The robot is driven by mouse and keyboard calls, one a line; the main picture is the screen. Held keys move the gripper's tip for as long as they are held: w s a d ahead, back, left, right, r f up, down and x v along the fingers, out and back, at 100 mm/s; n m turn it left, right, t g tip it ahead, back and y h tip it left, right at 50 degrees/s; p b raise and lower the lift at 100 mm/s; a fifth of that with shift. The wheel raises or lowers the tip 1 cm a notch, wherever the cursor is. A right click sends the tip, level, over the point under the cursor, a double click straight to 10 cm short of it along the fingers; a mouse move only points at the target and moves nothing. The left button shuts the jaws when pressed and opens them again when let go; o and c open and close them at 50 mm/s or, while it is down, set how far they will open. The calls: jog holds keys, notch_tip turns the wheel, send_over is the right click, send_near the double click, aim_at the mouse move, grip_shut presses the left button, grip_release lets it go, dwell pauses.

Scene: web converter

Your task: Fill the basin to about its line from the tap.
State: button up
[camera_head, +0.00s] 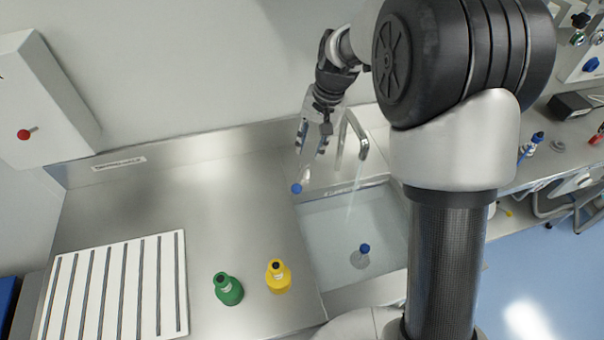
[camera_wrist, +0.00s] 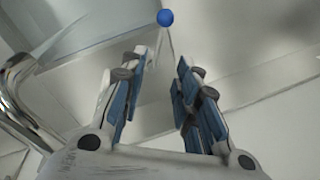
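The basin (camera_head: 386,293) is sunk into the steel counter and holds clear, pale water (camera_head: 325,235). I cannot make out its fill line. The chrome tap (camera_head: 352,132) arches over its back edge, and a faint pale stream (camera_head: 353,190) seems to fall from it. The tap also shows at the left of the wrist view (camera_wrist: 18,95). A blue ball knob (camera_head: 296,188) on a thin pale rod sits by the basin's back left corner; it also shows in the wrist view (camera_wrist: 165,17), beyond the fingertips. My gripper (camera_head: 306,142) is open and empty above the knob (camera_wrist: 167,62).
A clear vessel with a blue cap (camera_head: 364,248) is in the basin. Green (camera_head: 228,289) and yellow (camera_head: 278,275) bottles stand left of the basin. A slotted white rack (camera_head: 120,285) lies further left. A wall box (camera_head: 45,100) has a red knob. Counter behind the bottles is clear.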

aim_at(300, 177)
jog(key=f+b, duration=0.1)
jog(key=f, duration=0.3)
jog(key=a+f+b, duration=0.1)
jog(key=f, duration=0.4)
jog(key=a+f, duration=0.1)
jog(key=f, duration=0.4)
jog(key=shift+w+a+b, duration=0.25)
jog(key=shift+w+b, duration=0.15)
jog(key=shift+r, duration=0.1)
jog(key=shift+c, duration=0.6)
grip_shut()
